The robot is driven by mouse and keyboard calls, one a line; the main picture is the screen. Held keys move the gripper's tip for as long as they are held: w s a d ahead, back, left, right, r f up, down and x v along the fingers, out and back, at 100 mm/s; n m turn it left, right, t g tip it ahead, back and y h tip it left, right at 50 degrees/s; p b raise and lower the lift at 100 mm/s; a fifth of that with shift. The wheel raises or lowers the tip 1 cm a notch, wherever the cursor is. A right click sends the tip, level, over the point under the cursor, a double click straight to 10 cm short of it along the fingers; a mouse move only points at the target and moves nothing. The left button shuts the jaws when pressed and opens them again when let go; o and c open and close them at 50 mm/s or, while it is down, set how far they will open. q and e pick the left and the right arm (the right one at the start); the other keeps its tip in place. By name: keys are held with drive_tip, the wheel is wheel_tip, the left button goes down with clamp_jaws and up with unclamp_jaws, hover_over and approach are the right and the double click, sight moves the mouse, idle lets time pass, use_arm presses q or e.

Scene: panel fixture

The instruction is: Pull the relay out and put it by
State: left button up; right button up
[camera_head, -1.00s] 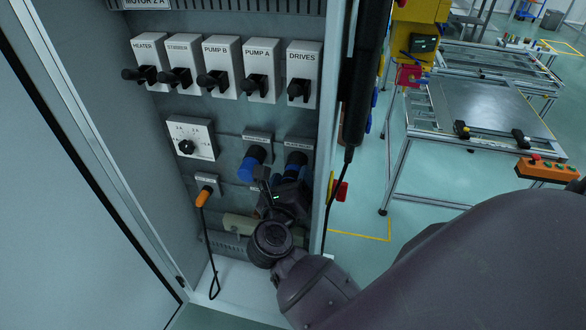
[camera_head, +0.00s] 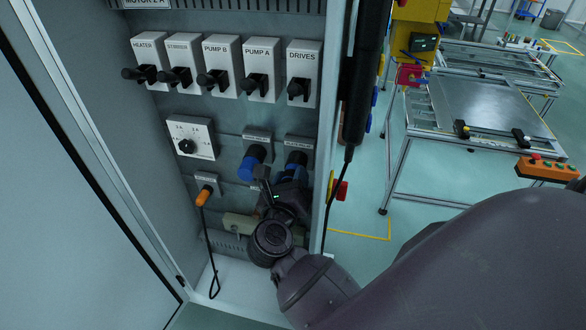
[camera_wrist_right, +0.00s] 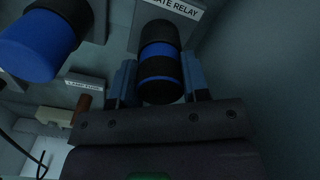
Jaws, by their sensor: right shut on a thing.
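The relay (camera_head: 295,159) is a blue and black cylinder at the right of the cabinet's lower row, under a plate whose readable part says "ATE RELAY". In the right wrist view the relay (camera_wrist_right: 160,62) stands between the two blue-grey fingers. My right gripper (camera_head: 279,177) is shut on it, one finger at each side. The relay's far end is against or close to its mount; I cannot tell whether it is seated. In the head view my gripper covers its lower part. My left gripper is not in view.
A similar blue cylinder (camera_head: 252,163) stands close to the left. An orange plug (camera_head: 204,196) with a hanging black cable is lower left. Several black-handled switches sit above. The cabinet's white floor (camera_head: 235,288) has bare room. The cabinet's right edge is close to my arm.

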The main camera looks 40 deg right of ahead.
drive_tip(key=shift+v, duration=2.65)
idle(1.1)
drive_tip(key=shift+b+v, duration=0.6)
drive_tip(key=shift+v, duration=1.95)
drive_tip(key=shift+p+x, duration=0.4)
drive_tip(key=shift+x, duration=2.25)
